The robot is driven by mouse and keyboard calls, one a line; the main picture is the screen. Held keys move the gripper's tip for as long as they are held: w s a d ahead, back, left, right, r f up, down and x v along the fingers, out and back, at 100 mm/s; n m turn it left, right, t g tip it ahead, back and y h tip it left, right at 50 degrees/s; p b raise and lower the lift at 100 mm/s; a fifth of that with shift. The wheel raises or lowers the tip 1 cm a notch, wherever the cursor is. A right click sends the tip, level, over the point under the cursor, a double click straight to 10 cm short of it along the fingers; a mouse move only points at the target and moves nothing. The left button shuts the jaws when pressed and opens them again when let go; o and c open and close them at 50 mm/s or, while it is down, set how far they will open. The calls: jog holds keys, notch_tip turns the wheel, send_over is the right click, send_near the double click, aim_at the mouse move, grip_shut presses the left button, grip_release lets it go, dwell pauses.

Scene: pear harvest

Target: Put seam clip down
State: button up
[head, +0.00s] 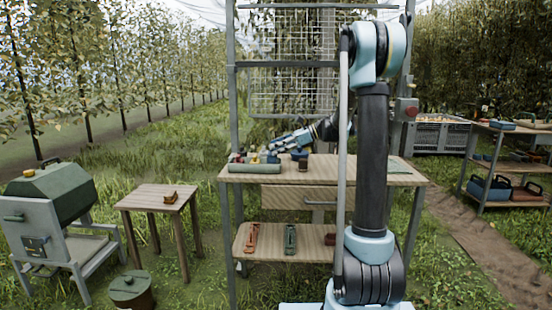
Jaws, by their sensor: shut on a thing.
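My gripper (274,149) is low over the left part of the wooden workbench top (330,175), pointing left. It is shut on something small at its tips. I take this to be the seam clip, but it is too small and too crowded by other items to make out. Several small coloured items, among them a yellow one (254,157), sit close by the fingertips. I cannot tell whether the held thing touches the bench.
A green roll (254,168) lies along the bench's front left edge. A red tool (252,238) and a green tool (290,238) lie on the lower shelf. A wire grid (285,60) stands behind. The bench's middle front is mostly clear.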

jog(key=shift+f, duration=1.9)
jog(key=o, duration=0.9)
jog(key=shift+o, duration=0.2)
